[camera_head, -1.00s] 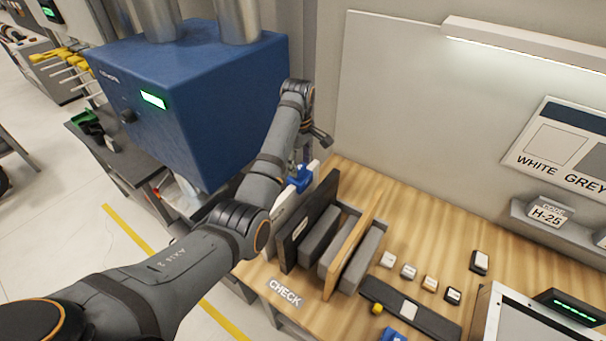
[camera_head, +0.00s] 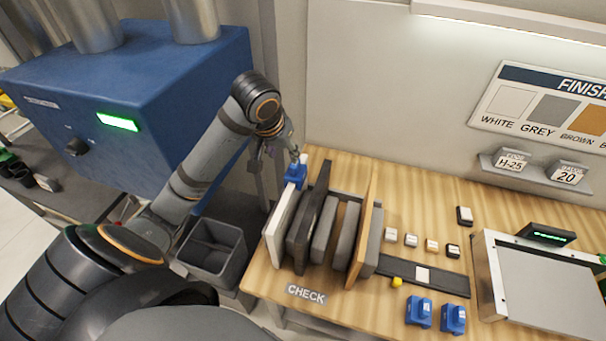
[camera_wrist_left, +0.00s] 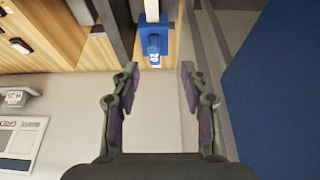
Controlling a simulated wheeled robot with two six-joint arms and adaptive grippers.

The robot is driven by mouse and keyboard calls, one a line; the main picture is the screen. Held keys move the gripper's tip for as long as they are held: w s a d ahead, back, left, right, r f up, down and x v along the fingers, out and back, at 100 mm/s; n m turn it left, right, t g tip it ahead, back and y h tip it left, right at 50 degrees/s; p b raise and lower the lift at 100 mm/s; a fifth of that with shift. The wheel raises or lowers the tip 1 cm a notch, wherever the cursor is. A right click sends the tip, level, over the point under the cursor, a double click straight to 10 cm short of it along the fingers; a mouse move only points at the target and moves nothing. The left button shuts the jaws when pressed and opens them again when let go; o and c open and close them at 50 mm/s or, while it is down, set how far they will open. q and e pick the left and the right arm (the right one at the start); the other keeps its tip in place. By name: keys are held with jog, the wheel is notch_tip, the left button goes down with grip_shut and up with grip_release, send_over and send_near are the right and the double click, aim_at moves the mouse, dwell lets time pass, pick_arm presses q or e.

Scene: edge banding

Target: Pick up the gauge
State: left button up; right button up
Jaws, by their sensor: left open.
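The gauge appears to be the small blue block (camera_head: 295,172) on the top edge of a white panel (camera_head: 283,225), at the left end of the rack. In the left wrist view the blue block (camera_wrist_left: 154,38) has a small pale label at its near end. My left gripper (camera_head: 287,150) is just above and behind the block. In the wrist view its open fingers (camera_wrist_left: 159,70) are spread to either side of the block's near end, with nothing held. Two more blue blocks (camera_head: 419,312) (camera_head: 453,319) stand on the table at the lower right. My right gripper is not in view.
A big blue machine (camera_head: 130,100) is on the left, with a grey bin (camera_head: 212,250) below. The wall (camera_head: 370,100) is behind. A grey-topped device (camera_head: 550,285) stands at right.

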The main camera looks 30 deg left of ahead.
aim_at(295, 165)
pick_arm(q)
jog(key=w+f, duration=0.1)
jog(key=w+f+b, duration=0.1)
jog(key=d+f+b, duration=0.1)
jog(key=f, duration=0.1)
jog(key=shift+w+d+f, duration=0.1)
jog(key=shift+w, duration=0.3)
jog(key=shift+w+f, duration=0.15)
jog(key=shift+f, duration=0.15)
jog(key=shift+a+f, duration=0.1)
jog(key=shift+a, duration=0.3)
jog(key=shift+p+x, duration=0.9)
jog(key=shift+p, duration=0.05)
jog(key=shift+w+d+f, duration=0.1)
jog(key=shift+w+f, duration=0.3)
jog(key=shift+f, duration=0.15)
jog(key=shift+w+d+f, duration=0.1)
jog(key=shift+w+f, duration=0.25)
jog(key=shift+f, duration=0.2)
jog(key=shift+w+a+f, duration=0.1)
jog(key=shift+f, duration=0.15)
jog(key=shift+a, duration=0.1)
grip_shut()
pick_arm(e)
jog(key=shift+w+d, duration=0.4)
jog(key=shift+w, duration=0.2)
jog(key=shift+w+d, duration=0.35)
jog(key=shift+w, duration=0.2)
